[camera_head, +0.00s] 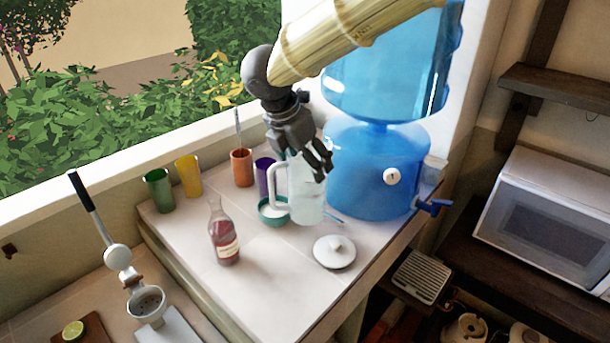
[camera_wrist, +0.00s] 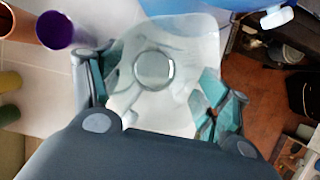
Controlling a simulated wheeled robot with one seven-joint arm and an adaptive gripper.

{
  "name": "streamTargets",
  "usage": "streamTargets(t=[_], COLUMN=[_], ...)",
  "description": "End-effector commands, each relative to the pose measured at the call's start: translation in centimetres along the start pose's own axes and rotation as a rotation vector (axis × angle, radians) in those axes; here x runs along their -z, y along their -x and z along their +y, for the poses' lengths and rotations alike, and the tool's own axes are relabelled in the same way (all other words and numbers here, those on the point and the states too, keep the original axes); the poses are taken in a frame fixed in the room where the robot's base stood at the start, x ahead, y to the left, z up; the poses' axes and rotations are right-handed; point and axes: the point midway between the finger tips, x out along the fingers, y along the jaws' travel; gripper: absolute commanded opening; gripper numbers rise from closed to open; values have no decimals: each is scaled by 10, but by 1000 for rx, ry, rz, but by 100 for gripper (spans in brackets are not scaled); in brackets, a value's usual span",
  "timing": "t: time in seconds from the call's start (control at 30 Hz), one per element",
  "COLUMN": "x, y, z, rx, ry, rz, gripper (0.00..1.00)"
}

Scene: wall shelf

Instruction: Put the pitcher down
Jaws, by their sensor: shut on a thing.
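The pitcher (camera_head: 309,205) is clear and pale, with a white handle on its left. It is upright or nearly so, over the tiled counter (camera_head: 270,285) in front of the blue water dispenser. I cannot tell whether its base touches the counter. My gripper (camera_head: 318,166) is at the pitcher's upper part, shut on it. In the wrist view the pitcher (camera_wrist: 196,45) fills the space between the fingers of my gripper (camera_wrist: 160,95). The part of the pitcher behind the fingers is hidden.
A white lid (camera_head: 334,252) lies in front of the pitcher. A teal bowl (camera_head: 273,211) and purple cup (camera_head: 265,178) are close on its left. A red bottle (camera_head: 223,235) stands further left. The blue dispenser (camera_head: 372,180) is close behind right. The counter's front is clear.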

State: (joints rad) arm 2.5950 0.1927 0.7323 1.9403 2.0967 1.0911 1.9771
Motion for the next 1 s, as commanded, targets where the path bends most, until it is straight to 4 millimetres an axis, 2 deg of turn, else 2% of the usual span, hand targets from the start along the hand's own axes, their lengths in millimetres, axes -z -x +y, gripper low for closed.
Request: streamTargets(t=[0.27,0.53,0.97,1.0], x=[5,15,18,18], y=[-13,-40,-47,-46], z=[0,-1,-1,-1], rx=[-1,1,0,0], ry=[-1,-3,-4,-4], rz=[-1,-1,-1,0], gripper=[23,23,23,84])
